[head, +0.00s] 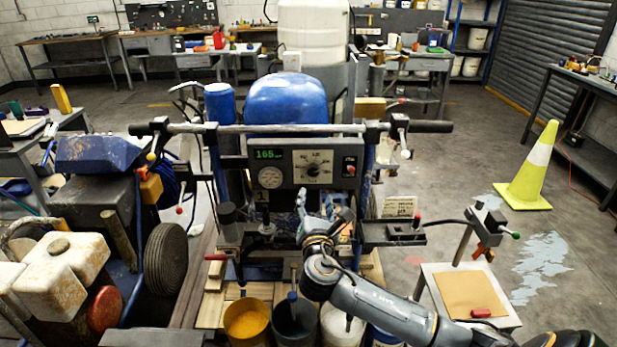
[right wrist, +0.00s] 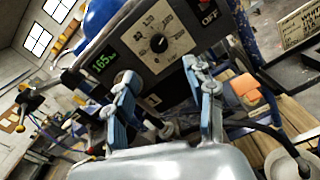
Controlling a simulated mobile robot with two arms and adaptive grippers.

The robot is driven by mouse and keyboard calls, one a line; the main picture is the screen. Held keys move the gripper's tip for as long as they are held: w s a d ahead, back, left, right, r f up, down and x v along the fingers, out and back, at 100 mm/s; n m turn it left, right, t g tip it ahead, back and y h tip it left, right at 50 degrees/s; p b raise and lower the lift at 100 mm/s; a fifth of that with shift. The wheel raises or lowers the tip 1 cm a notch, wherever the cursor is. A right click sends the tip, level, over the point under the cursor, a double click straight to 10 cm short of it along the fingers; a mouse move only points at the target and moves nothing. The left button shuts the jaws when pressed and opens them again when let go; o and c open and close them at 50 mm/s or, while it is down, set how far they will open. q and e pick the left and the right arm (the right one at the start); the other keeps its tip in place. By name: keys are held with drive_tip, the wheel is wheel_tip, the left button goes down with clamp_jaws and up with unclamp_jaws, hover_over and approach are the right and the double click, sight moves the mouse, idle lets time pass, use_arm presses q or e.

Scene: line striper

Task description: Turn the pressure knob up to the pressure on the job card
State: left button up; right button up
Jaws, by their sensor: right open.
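The pressure knob (head: 313,169) is a small dark knob on a pale dial plate in the striper's control panel (head: 342,177). It also shows in the right wrist view (right wrist: 158,43). A green digital display (head: 268,155) reads about 165. A round gauge (head: 270,178) sits below it. My right gripper (head: 320,208) is open and empty, below and in front of the panel. In the right wrist view its blue-grey fingers (right wrist: 160,78) stand apart, with the knob beyond and between them. A printed card (head: 399,207) stands right of the panel; its text is too small to read fully. My left gripper is out of view.
A red switch (head: 349,169) marked OFF sits right of the knob. The handlebar (head: 300,128) crosses above the panel. Paint buckets (head: 247,321) stand below. A small stand (head: 468,292) is at right, with a yellow cone (head: 530,170) beyond on open floor.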

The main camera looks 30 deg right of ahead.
sight(313, 173)
drive_tip(key=p+x, duration=0.1)
drive_tip(key=x, duration=1)
drive_tip(key=shift+w+a, duration=0.1)
drive_tip(key=shift+w, duration=0.2)
drive_tip(key=shift+c, duration=0.2)
